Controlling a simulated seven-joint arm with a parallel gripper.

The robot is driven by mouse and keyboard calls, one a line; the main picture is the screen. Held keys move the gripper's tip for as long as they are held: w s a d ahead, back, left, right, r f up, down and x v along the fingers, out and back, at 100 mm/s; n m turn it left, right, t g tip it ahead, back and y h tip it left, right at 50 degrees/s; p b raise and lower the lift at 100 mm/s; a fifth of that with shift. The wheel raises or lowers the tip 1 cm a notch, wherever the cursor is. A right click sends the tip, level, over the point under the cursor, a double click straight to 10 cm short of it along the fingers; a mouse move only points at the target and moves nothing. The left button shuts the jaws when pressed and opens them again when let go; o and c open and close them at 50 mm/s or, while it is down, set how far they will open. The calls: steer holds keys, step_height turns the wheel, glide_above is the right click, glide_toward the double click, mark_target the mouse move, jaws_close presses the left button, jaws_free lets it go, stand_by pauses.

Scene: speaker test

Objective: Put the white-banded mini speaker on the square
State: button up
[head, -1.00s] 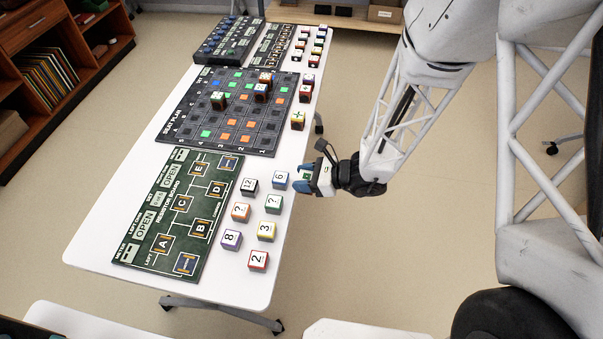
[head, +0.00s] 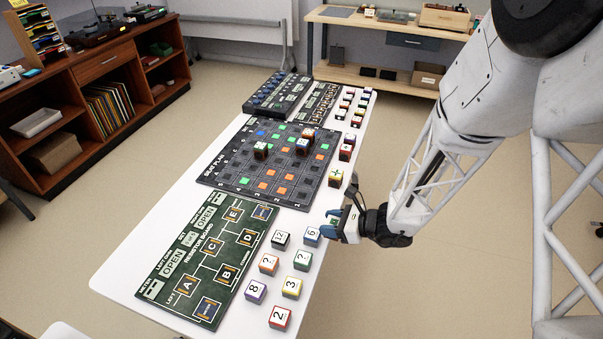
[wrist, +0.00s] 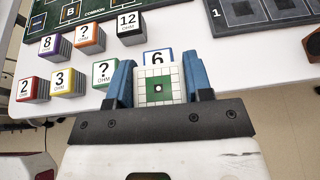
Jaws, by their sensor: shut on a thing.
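My gripper (head: 333,221) is at the table's right edge, beside the blue-edged block marked 6 (head: 312,235). Its blue fingers are shut on a small block (wrist: 158,87), with one finger on each side. The block's visible face has a white grid border, a green middle and a small dark-centred white spot. Its sides are hidden, so I cannot tell whether it has a white band. The dark beat plan board (head: 222,172) has green, orange and blue squares. Which square is meant is not clear. Several small cubes stand on it, including a dark one (head: 260,151).
Several numbered resistor blocks, such as a red one (head: 280,317), stand beside the green resistor board (head: 180,262). A dark control panel (head: 278,92) is at the far end.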

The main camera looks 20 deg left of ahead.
steer(key=w+a, duration=0.4)
steer(key=w, duration=0.1)
steer(key=w+a+r, duration=0.1)
steer(key=w+a, duration=0.3)
steer(key=w, duration=0.1)
steer(key=w+a, duration=0.5)
steer(key=shift+w+r, duration=0.2)
steer(key=shift+r, duration=0.1)
steer(key=shift+a, duration=0.1)
steer(key=w+a, duration=0.2)
steer(key=w, duration=0.2)
steer(key=w+a+f, duration=0.1)
steer(key=w+a, duration=0.2)
steer(key=w, duration=0.2)
steer(key=w+a, duration=0.3)
steer(key=w, duration=0.1)
steer(key=shift+w+a+f, duration=0.2)
steer(key=shift+w+a, duration=0.05)
steer(key=shift+f, duration=1.75)
steer(key=shift+f, duration=0.2)
steer(key=o, duration=1)
steer(key=shift+c, duration=0.2)
